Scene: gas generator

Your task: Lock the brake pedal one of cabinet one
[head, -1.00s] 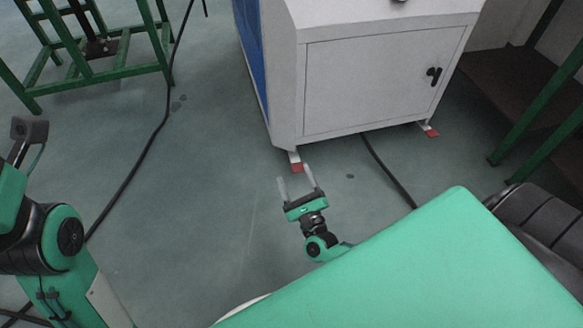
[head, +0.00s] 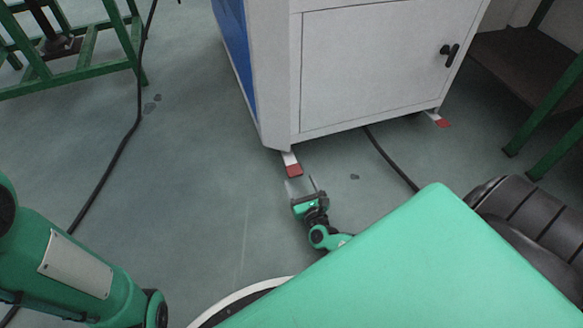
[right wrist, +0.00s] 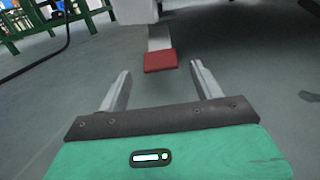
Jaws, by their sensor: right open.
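The white cabinet (head: 375,70) stands at the top centre of the head view. A brake pedal with a red tip (head: 293,169) sticks out at its near left corner, close to the floor. A second red-tipped pedal (head: 441,122) is at its right corner. My right gripper (head: 301,184) is low over the floor, just in front of the near left pedal. In the right wrist view its two fingers (right wrist: 160,85) are open and empty. The red pedal tip (right wrist: 160,61) shows ahead between them, apart from both. My left gripper is out of view; only the left arm shows.
A black cable (head: 392,160) runs from under the cabinet along the floor to the right of my right gripper. Another cable (head: 122,150) lies at left. Green metal frames stand at upper left (head: 95,65) and right (head: 545,125).

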